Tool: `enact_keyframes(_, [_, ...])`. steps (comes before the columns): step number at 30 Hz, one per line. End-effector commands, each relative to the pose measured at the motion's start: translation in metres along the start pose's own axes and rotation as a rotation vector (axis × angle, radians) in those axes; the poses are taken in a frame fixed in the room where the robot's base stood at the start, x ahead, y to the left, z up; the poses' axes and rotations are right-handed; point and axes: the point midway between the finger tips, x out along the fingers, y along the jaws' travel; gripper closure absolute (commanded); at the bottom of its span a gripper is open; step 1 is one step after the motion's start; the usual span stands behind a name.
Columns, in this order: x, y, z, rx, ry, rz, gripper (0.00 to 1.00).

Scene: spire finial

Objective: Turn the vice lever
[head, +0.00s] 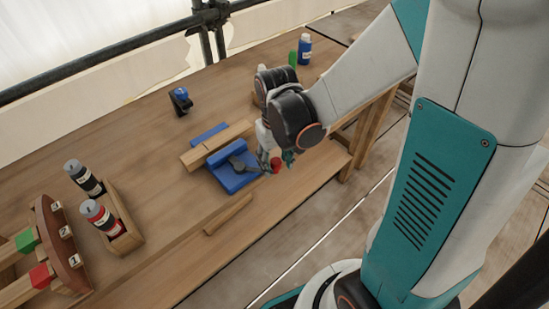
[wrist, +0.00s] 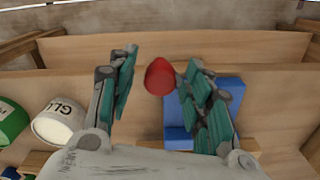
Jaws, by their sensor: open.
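The blue vice (head: 228,180) sits on the workbench in the middle of the head view. A red knob (head: 276,165), apparently the end of the vice lever, shows at its right side. In the wrist view the red knob (wrist: 159,77) lies between the two teal-padded fingers of my gripper (wrist: 161,60), closer to the right finger. My gripper is open, and I cannot tell whether a finger touches the knob. The right finger partly covers the blue vice (wrist: 177,138). The lever's shaft is not clearly seen.
Wooden blocks (head: 230,137) and a blue strip (head: 208,134) lie behind the vice; a loose wooden strip (head: 228,215) lies in front. Bottles (head: 304,50) stand at the back right, and canisters (head: 84,178) at the left. The bench's front edge is close to the vice.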

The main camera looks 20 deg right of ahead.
Motion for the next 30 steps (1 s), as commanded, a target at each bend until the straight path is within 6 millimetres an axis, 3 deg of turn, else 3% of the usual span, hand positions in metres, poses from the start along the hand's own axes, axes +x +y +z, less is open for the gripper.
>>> enact_keyframes(3, [0.0, 0.0, 0.0, 0.0, 0.0, 0.0, 0.56])
enact_keyframes(9, [0.0, 0.0, 0.0, 0.0, 0.0, 0.0, 1.0])
enact_keyframes(20, [0.0, -0.002, 0.003, 0.032, 0.0, 0.0, 1.0])
enact_keyframes(30, [0.0, -0.018, 0.02, 0.24, 0.0, 0.0, 1.0])
